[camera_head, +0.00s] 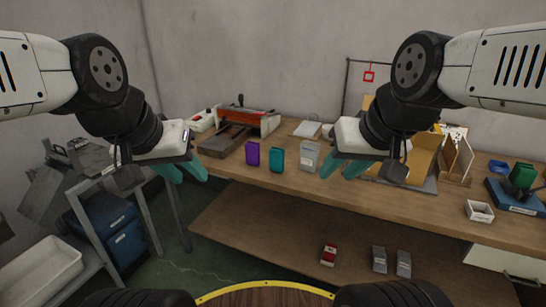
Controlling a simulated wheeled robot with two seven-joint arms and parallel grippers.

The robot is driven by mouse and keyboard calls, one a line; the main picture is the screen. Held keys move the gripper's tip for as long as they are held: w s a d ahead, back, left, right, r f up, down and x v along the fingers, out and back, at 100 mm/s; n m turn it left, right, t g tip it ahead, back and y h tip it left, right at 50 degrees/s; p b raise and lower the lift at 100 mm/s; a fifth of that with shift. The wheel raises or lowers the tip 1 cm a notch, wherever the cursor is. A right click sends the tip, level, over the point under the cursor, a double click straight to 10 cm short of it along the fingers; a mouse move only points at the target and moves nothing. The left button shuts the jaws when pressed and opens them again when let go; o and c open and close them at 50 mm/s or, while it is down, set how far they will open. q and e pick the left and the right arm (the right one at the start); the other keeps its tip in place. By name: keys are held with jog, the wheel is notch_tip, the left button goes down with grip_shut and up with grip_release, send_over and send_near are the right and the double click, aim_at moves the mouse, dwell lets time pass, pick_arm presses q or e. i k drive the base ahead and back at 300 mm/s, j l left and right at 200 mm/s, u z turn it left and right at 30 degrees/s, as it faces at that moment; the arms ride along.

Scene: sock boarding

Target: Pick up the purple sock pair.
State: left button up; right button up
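The purple sock pair (252,153) is a small upright purple block shape on the wooden workbench (400,202), near its front edge. A teal pair (277,159) stands just right of it, and a grey pair (308,155) stands further right. My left gripper (182,170) has teal fingers, a little apart, and hangs left of the purple pair, clear of it. I see nothing held in either gripper.
A red-and-wood device (243,117) stands behind the purple pair. A white tray (480,211) and a blue base with a green block (523,177) are at the right. A lower shelf (285,235) holds a red item (328,254) and grey items. A metal frame stands at left.

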aim_at(251, 148)
jog(key=i+j+u, duration=0.1)
jog(key=i, duration=0.25)
jog(key=i+j+u, duration=0.1)
jog(key=i+j, duration=0.3)
jog(key=i, duration=0.35)
jog(key=u, duration=0.05)
